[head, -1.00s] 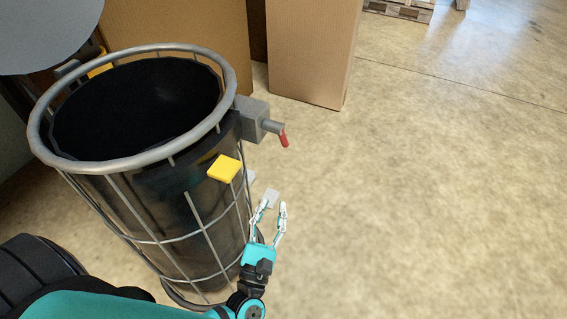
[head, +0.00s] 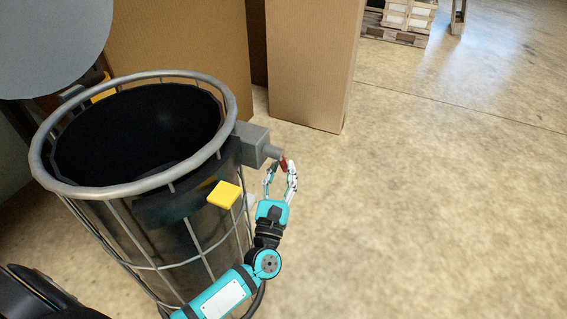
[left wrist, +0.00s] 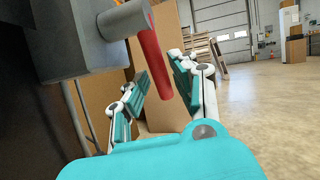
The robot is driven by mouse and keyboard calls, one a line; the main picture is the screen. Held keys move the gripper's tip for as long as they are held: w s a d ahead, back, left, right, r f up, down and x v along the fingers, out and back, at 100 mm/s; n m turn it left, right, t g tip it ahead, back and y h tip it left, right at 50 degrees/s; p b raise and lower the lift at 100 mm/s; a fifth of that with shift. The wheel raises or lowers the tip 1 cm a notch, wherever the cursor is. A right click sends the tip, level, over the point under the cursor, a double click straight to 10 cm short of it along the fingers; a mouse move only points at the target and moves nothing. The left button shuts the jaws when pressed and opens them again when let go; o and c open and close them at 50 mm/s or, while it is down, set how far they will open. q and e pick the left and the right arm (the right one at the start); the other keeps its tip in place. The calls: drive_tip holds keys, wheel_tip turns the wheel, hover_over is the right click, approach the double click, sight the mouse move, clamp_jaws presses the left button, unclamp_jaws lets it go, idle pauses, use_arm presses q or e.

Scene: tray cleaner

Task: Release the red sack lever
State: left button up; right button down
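The red sack lever (head: 284,164) sticks out from the grey latch box (head: 253,145) on the right side of the wire sack holder (head: 37,150). In the left wrist view the red lever (left wrist: 155,62) hangs down from a grey shaft, its lower end between my fingers. My left gripper (head: 281,168) is at the lever; in the left wrist view its fingers (left wrist: 158,75) are spread, one on each side of the lever, with gaps visible. I cannot tell whether a finger touches it. My right gripper is not in view.
A black sack (head: 140,130) lines the holder. A yellow block (head: 224,194) sits on its side, near my left arm. Tall cardboard boxes (head: 308,65) stand behind. Pallets (head: 400,22) are far back. The floor on the right is clear.

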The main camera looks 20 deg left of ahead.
use_arm(q)
drive_tip(key=shift+x, duration=1)
drive_tip(key=shift+c, duration=0.2)
clamp_jaws()
drive_tip(key=shift+f, duration=0.15)
